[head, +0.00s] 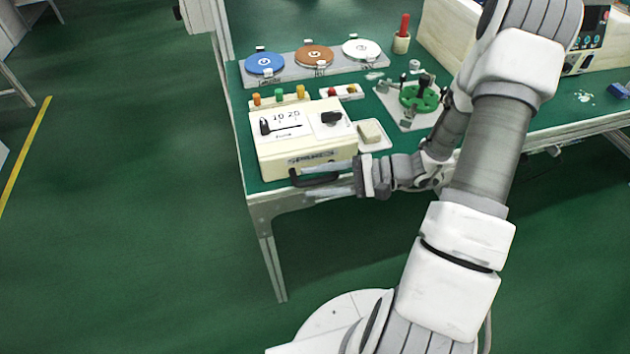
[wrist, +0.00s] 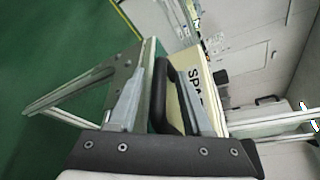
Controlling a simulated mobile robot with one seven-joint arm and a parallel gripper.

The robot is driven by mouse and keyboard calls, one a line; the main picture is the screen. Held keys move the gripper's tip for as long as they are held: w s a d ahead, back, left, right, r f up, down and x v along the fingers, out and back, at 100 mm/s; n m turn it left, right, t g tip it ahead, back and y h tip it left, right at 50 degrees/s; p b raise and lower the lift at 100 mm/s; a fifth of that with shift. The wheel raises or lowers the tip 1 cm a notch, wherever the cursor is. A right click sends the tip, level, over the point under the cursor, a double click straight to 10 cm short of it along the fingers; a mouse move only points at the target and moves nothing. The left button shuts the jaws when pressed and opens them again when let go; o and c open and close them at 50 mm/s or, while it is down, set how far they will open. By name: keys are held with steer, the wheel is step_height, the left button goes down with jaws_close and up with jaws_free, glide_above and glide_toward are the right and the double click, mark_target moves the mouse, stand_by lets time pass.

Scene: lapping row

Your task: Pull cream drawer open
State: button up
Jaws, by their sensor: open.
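The cream drawer (head: 275,167) is the front of a cream box at the near left corner of the green bench, with dark lettering on it. It looks shut. Its black bar handle (head: 297,181) sticks out at the front. My gripper (head: 308,181) is open at the handle, one finger on each side of it. The lettered cream face (wrist: 208,90) shows partly behind the right finger.
A small dish with a beige block (head: 370,131) stands right of the box. Behind are a row of coloured pegs (head: 279,97), a tray of discs (head: 314,57) and a green fixture (head: 418,98). The floor (head: 150,200) in front and to the left is clear.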

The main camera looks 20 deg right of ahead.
steer(key=shift+a, duration=0.2)
steer(key=shift+c, duration=0.2)
jaws_close()
stand_by(1.2)
